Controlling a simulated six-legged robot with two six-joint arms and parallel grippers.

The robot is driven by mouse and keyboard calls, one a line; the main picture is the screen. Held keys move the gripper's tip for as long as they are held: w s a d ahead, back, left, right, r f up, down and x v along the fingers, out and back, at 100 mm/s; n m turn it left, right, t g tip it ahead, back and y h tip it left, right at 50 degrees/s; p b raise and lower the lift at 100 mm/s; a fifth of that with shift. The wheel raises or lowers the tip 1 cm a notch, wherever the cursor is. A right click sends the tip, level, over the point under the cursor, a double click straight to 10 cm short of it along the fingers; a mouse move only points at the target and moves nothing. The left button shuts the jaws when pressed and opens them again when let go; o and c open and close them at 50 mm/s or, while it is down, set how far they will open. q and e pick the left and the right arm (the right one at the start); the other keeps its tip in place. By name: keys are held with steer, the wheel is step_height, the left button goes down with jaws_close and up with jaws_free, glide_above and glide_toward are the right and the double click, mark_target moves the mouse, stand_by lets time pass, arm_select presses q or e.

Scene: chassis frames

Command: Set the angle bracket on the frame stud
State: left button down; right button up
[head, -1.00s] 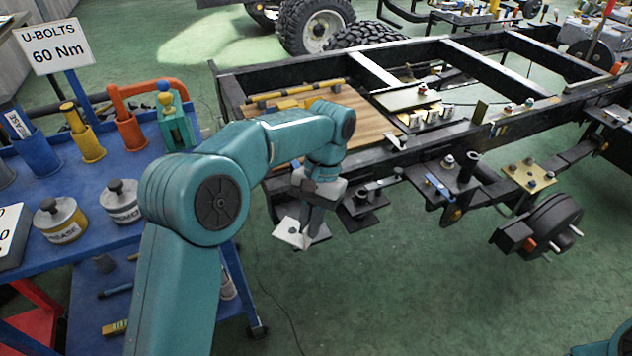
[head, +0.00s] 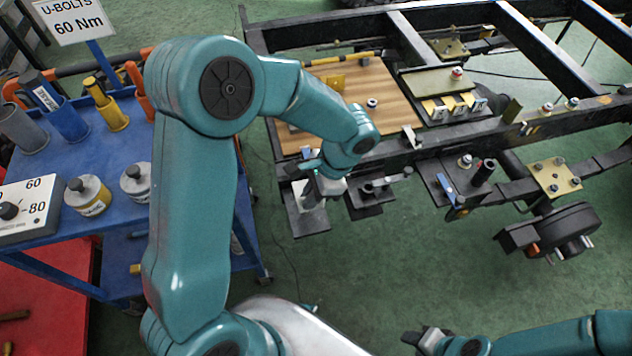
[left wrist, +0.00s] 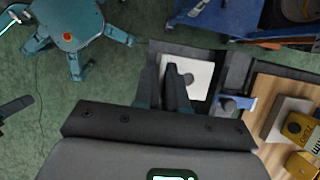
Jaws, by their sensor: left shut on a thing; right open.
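The angle bracket (head: 298,194) shows in the head view as a small pale plate at my left gripper (head: 314,203). My left gripper is shut on it, over or at a dark plate (head: 306,224) on the near side of the chassis frame. In the left wrist view the bracket's pale face (left wrist: 200,77) lies beside and beyond the fingertips (left wrist: 178,72), with the dark plate around it. I cannot tell whether the bracket touches that plate. The frame stud is not clearly visible there. My right gripper (head: 425,338) is open and empty at the bottom of the head view.
The chassis frame (head: 420,155) carries a wooden board (head: 385,88) and several brackets. A hub (head: 560,230) hangs at right. A blue cart (head: 110,220) with pots and tool holders stands at left. Green floor is clear in front of the frame.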

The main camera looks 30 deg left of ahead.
arm_select(q)
steer(key=shift+s+f+b, duration=0.2)
steer(key=shift+f+b, duration=0.25)
steer(key=shift+f, duration=0.05)
step_height(320, 180, down, 5)
steer(key=b, duration=0.4)
steer(key=shift+f+b, duration=1.35)
steer(key=shift+f, duration=0.4)
stand_by(1.8)
steer(key=c, duration=1.1)
jaws_free()
